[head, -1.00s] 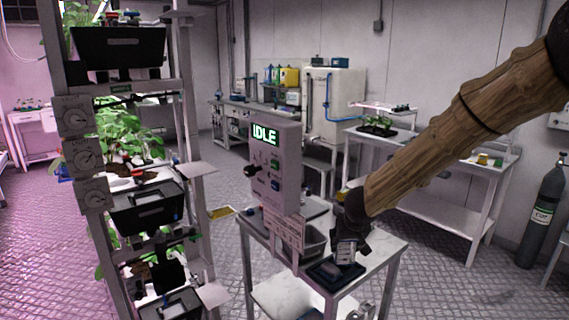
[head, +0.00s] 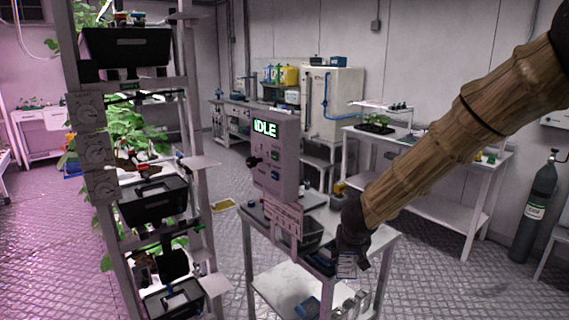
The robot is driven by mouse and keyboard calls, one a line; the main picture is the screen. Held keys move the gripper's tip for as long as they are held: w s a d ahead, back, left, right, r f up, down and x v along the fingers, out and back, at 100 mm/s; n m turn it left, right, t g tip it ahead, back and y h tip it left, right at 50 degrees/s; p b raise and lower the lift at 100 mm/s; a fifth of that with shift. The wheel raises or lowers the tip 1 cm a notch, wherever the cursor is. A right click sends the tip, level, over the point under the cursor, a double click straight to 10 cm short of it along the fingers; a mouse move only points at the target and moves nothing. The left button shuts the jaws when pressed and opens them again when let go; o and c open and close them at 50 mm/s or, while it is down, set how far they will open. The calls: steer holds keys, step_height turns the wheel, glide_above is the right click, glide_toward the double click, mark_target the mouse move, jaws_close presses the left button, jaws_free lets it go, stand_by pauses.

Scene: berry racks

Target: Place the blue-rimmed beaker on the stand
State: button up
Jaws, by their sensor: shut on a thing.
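My gripper (head: 351,260) is at the end of the wood-textured arm, low in the middle right of the head view. It is shut on a small clear beaker (head: 346,267) with pale markings. The beaker's rim is hidden or too small to make out, so I cannot tell its colour. The beaker appears at the right front edge of the white cart (head: 384,240), beside a dark blue-edged tray (head: 318,260) on its top. I cannot tell which thing is the stand; small pale shelves (head: 215,283) jut from the plant rack.
The tall rack (head: 190,110) with plants and black bins stands at left. A white table (head: 445,150) and gas cylinder (head: 537,215) are at right. Floor is open between.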

steer(key=s+f+m+h, duration=0.1)
steer(key=s+f+m, duration=0.1)
steer(key=s, duration=0.6)
steer(key=s+f+n, duration=0.1)
steer(key=s+f, duration=0.4)
steer(key=f, duration=0.5)
steer(key=s+f+n+y, duration=0.1)
steer(key=s+f, duration=0.4)
steer(key=f, duration=0.5)
steer(key=shift+n+y, duration=0.3)
steer(key=shift+n, duration=0.2)
